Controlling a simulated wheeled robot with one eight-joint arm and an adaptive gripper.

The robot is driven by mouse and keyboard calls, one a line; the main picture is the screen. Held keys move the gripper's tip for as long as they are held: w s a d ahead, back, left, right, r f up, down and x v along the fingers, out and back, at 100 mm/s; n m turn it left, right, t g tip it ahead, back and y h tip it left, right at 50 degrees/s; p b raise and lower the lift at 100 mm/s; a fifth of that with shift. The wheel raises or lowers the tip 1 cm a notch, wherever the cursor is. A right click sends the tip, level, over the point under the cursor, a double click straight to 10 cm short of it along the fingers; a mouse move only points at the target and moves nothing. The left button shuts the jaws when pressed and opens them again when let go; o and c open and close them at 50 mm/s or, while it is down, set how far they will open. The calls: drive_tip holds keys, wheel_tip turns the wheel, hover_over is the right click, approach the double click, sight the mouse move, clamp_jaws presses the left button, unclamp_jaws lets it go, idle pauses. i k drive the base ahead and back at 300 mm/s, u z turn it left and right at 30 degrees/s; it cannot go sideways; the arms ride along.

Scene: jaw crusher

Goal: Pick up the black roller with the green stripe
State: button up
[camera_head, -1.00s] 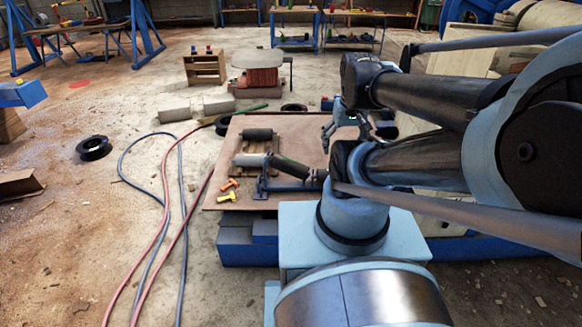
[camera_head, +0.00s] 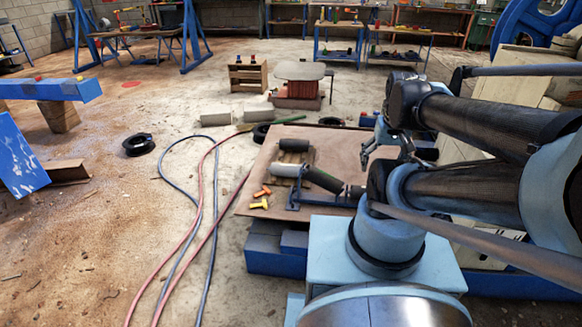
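A dark roller (camera_head: 322,180) lies slanted on the low blue stand at the right of the brown board (camera_head: 345,138); I take it for the black roller with the green stripe, though the stripe is barely visible now. Another dark roller (camera_head: 294,146) and a pale grey roller (camera_head: 286,170) lie to its left on a wooden rack. My gripper (camera_head: 385,157) hangs above the board's right side, up and to the right of the slanted roller and apart from it. Its fingers look spread and empty. My own arm hides part of it.
Yellow and orange pieces (camera_head: 260,204) lie at the board's left edge. Red and blue hoses (camera_head: 212,220) run along the floor to the left. Pale blocks (camera_head: 232,116) stand behind the board.

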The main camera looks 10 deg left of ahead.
sight(315, 176)
drive_tip(key=u, duration=0.8)
drive_tip(key=k, duration=0.9)
drive_tip(key=z, duration=0.8)
